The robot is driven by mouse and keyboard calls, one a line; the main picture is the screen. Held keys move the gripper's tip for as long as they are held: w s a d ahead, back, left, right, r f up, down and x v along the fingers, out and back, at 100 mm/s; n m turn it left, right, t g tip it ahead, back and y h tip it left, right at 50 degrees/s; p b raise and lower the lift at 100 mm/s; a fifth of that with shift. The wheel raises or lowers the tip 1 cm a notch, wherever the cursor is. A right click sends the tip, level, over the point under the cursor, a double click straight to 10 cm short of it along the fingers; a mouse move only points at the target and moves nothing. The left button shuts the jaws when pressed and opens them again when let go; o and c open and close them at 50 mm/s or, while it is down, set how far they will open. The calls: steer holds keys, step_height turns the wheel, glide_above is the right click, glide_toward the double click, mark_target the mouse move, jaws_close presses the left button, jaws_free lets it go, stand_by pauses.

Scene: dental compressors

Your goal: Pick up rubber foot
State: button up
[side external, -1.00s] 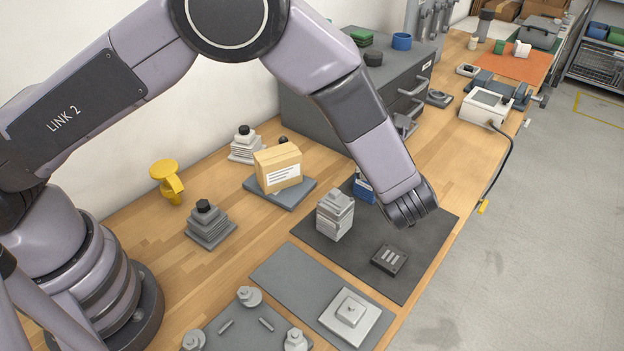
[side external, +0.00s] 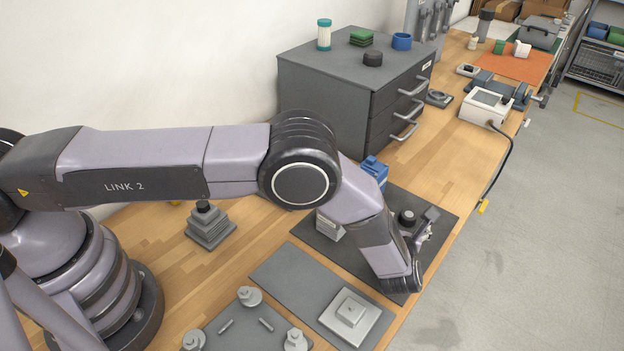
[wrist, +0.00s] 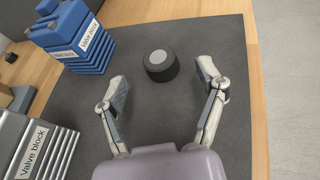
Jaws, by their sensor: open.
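The rubber foot (wrist: 160,65) is a short black round puck with a light grey disc on top. It stands on the dark mat (wrist: 205,35) in the wrist view, just ahead of and between my fingers. It also shows in the side view (side external: 406,217) beside my wrist. My gripper (wrist: 162,82) is open and empty, with one finger on each side of the line to the foot. Neither finger appears to touch it. In the side view my forearm and wrist cover part of the mat.
A blue valve block (wrist: 82,42) stands left of the foot, and a grey valve block (wrist: 42,145) is nearer on the left. The table edge (wrist: 258,90) runs along the right. A drawer cabinet (side external: 330,95) stands behind. Mat right of the foot is clear.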

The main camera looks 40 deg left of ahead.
mark_target(409, 214)
steer(key=x, duration=0.4)
steer(key=shift+w+a+f, duration=0.15)
steer(key=shift+w+a, duration=0.05)
steer(key=shift+w, duration=0.1)
steer(key=c, duration=1.1)
